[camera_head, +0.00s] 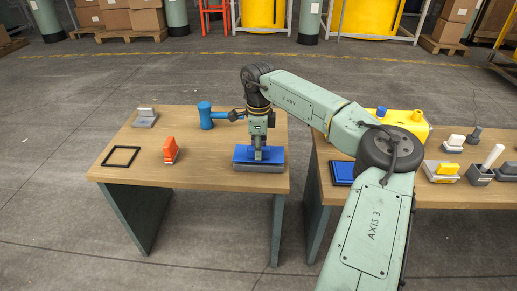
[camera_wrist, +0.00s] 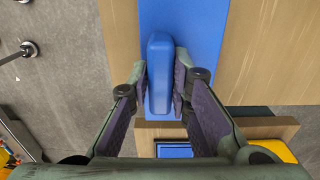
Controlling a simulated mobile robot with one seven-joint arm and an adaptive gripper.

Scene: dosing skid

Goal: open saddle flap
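The saddle flap is a flat blue plate (camera_head: 241,153) on a grey base (camera_head: 262,168), at the right front of the left table. In the wrist view the blue plate (camera_wrist: 185,20) carries a raised, rounded blue grip bar (camera_wrist: 160,55). My gripper (camera_head: 258,154) points straight down over the flap. In the wrist view its fingers (camera_wrist: 161,85) lie along both sides of the bar and appear to touch it. The flap lies flat on its base. The head view hides the bar behind the gripper.
On the left table stand a blue mallet-like object (camera_head: 206,116), an orange block (camera_head: 170,149), a black square frame (camera_head: 120,156) and a grey block (camera_head: 145,117). The right table holds a yellow case (camera_head: 410,122), a blue tray (camera_head: 342,172) and several small fixtures. A gap separates the tables.

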